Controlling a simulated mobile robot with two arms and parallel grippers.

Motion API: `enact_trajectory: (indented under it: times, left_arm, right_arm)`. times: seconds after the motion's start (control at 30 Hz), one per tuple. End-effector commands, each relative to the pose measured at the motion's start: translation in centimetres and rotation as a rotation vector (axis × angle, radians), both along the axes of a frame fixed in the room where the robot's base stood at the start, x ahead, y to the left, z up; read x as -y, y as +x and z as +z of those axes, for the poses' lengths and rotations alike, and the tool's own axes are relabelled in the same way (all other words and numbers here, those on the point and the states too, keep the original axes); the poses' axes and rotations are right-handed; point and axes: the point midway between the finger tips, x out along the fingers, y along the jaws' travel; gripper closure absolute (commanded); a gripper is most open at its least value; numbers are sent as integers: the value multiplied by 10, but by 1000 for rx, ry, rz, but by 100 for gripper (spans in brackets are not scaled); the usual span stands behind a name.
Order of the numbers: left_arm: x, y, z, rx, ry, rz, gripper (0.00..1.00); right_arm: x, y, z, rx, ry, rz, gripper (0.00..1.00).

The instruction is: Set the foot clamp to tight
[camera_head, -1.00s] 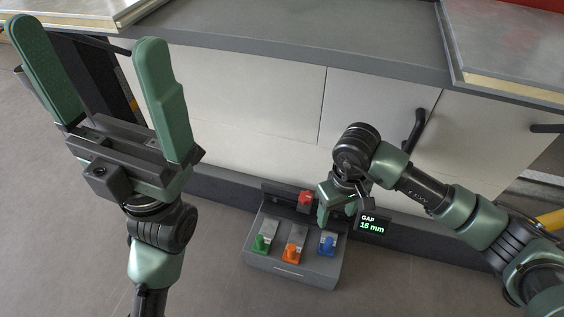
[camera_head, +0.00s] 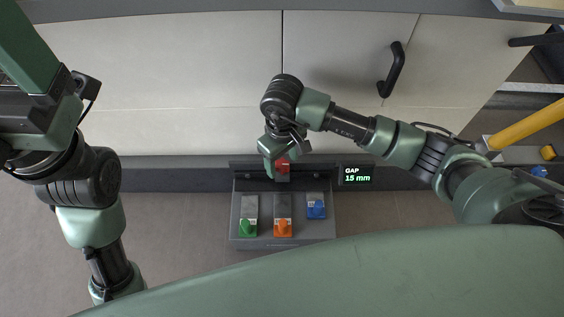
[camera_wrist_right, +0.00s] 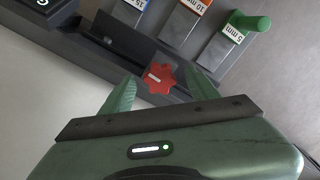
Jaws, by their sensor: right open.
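The clamp unit (camera_head: 240,235) is a grey box on the floor against the cabinet base. A red knob (camera_head: 283,168) sits at its back; in the right wrist view the knob (camera_wrist_right: 158,79) has a lobed rim and a white mark. My right gripper (camera_head: 273,163) is over the knob, open, its fingertips on either side of it; contact cannot be told. A display (camera_head: 357,175) reads "GAP 15 mm". Green (camera_head: 248,228), orange (camera_head: 283,228) and blue (camera_head: 316,209) handled gauges lie in front, labelled 5, 10 and 15 mm.
White cabinet doors (camera_head: 200,70) with black handles (camera_head: 391,70) stand behind the unit. A yellow bar (camera_head: 528,124) is at the right. The floor (camera_head: 170,240) left of the unit is clear.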

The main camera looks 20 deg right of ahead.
Motion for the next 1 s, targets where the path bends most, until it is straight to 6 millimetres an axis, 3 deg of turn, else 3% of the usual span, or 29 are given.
enact_trajectory:
  times: [0.3,0.5,1.0]
  left_arm:
    - [0,-1,1,4,1,1,0]
    - [0,0,1,4,1,1,0]
    - [0,-1,2,4,-1,-1,0]
  right_arm:
    - [0,0,-3,1,0,-1,42]
    - [0,0,-3,1,0,-1,98]
    - [1,1,-2,1,-3,-128,100]
